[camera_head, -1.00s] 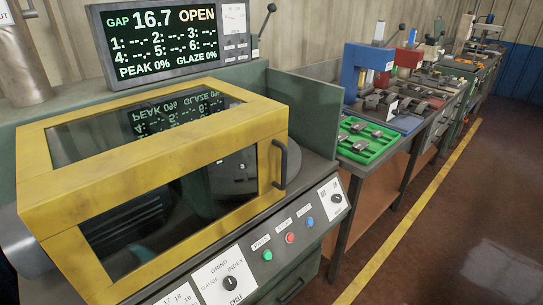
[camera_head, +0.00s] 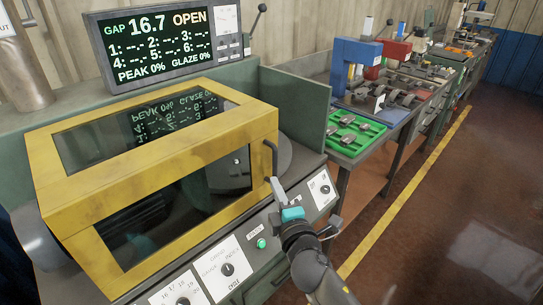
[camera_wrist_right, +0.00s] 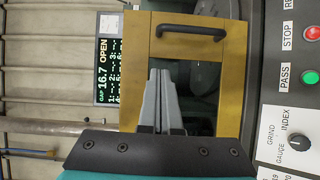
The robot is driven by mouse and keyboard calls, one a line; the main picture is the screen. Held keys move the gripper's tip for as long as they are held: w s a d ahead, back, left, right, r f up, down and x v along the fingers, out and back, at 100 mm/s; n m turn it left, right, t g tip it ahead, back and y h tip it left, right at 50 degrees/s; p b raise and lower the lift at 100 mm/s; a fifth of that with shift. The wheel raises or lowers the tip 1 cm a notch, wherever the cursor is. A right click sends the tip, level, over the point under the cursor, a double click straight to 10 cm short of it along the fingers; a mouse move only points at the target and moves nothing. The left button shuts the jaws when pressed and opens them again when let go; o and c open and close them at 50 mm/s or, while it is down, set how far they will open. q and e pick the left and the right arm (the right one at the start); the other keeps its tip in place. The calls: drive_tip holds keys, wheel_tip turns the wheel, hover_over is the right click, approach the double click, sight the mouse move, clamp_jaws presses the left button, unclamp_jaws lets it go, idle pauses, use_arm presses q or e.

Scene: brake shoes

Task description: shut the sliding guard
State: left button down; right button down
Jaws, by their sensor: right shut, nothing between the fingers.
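The sliding guard (camera_head: 150,175) is a yellow-framed box with dark clear panes on the grinder bench in the head view. Its dark bar handle (camera_head: 271,160) stands on its right end; the handle also shows in the wrist view (camera_wrist_right: 190,32). Part of a grey disc (camera_head: 287,155) shows uncovered to the right of the guard. My right gripper (camera_head: 275,182) is shut and empty, its fingertips close to the handle's lower end in the head view. In the wrist view its fingers (camera_wrist_right: 160,73) point toward the guard, with the handle beyond them; I see no clear contact. My left gripper is not in view.
A display (camera_head: 165,40) above the guard reads GAP 16.7 OPEN. The sloped front panel carries a green button (camera_head: 261,243) and knobs (camera_head: 227,269), close to my right arm. A green tray (camera_head: 352,134) with metal parts lies on the bench to the right. The floor at right is clear.

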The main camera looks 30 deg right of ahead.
approach(274, 158)
drive_tip(key=w+a+r, duration=0.3)
drive_tip(key=w, duration=0.2)
drive_tip(key=d, duration=0.1)
drive_tip(key=w+d, duration=0.1)
drive_tip(key=d, duration=0.1)
drive_tip(key=shift+w+d+f, duration=0.1)
drive_tip(key=shift+w+f, duration=0.2)
drive_tip(key=shift+w, duration=0.1)
